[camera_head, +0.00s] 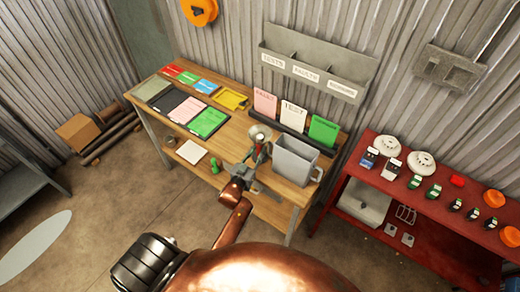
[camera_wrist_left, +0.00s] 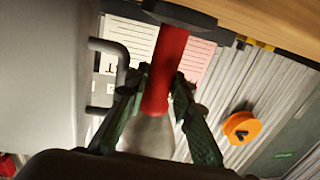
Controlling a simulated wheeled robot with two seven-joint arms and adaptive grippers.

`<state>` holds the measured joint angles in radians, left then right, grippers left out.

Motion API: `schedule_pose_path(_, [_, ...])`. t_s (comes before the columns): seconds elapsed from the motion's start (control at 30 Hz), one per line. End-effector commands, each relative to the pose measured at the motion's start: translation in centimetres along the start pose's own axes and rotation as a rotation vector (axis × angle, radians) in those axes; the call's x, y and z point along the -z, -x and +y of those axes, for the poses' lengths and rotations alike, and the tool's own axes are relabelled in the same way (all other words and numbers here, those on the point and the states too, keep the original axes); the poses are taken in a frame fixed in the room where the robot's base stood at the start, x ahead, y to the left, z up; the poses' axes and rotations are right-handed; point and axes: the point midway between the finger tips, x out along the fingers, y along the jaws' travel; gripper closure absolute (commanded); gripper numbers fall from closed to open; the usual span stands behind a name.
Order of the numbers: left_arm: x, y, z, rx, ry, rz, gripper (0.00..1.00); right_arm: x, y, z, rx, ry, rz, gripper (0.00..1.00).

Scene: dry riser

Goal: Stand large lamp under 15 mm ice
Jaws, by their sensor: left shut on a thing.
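My left gripper (camera_head: 252,168) is at the front edge of the wooden table, just left of the grey jug (camera_head: 293,162). It is shut on a lamp with a rounded silver head (camera_head: 259,132). In the left wrist view the lamp's red shaft (camera_wrist_left: 163,75) runs between the green fingers (camera_wrist_left: 168,108), with a pale end below. I cannot tell whether the lamp touches the table. Upright pink, white "TEST" (camera_head: 293,113) and green cards stand in a dark rack behind. No writing saying 15 mm ice is readable. My right gripper is not in view.
The wooden table (camera_head: 235,128) holds flat coloured cards and trays at its left. A grey labelled wall rack (camera_head: 315,70) hangs above. A red bench (camera_head: 445,202) with white discs and small bottles stands right. An orange wall reel (camera_head: 199,11) is at the top.

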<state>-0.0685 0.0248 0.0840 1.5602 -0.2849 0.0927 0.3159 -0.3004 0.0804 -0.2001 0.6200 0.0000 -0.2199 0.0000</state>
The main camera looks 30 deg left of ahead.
Motion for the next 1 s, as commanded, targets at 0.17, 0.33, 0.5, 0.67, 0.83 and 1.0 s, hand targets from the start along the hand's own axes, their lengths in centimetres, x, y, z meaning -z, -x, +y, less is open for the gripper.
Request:
schedule_pose_path(0.17, [0.6, -0.1, 0.0, -0.001, -0.001, 0.006, 1.00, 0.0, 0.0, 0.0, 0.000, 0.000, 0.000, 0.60])
schedule_pose_path(0.33, [1.9, -0.1, 0.0, -0.002, -0.002, 0.008, 1.00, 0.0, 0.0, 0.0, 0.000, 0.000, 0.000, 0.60])
schedule_pose_path(0.5, [4.3, 0.7, -0.2, -0.001, -0.003, 0.006, 1.00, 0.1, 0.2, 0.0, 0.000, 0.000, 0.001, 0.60])
schedule_pose_path(0.67, [6.9, 2.9, -0.7, -0.001, -0.002, 0.007, 1.00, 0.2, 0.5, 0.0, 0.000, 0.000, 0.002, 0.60])
schedule_pose_path(0.83, [9.8, 6.0, -1.3, -0.001, -0.004, 0.004, 1.00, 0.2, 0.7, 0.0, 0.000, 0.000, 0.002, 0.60])
schedule_pose_path(1.0, [11.3, 9.6, -2.0, -0.001, -0.002, 0.003, 1.00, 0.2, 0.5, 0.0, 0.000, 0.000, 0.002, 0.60])
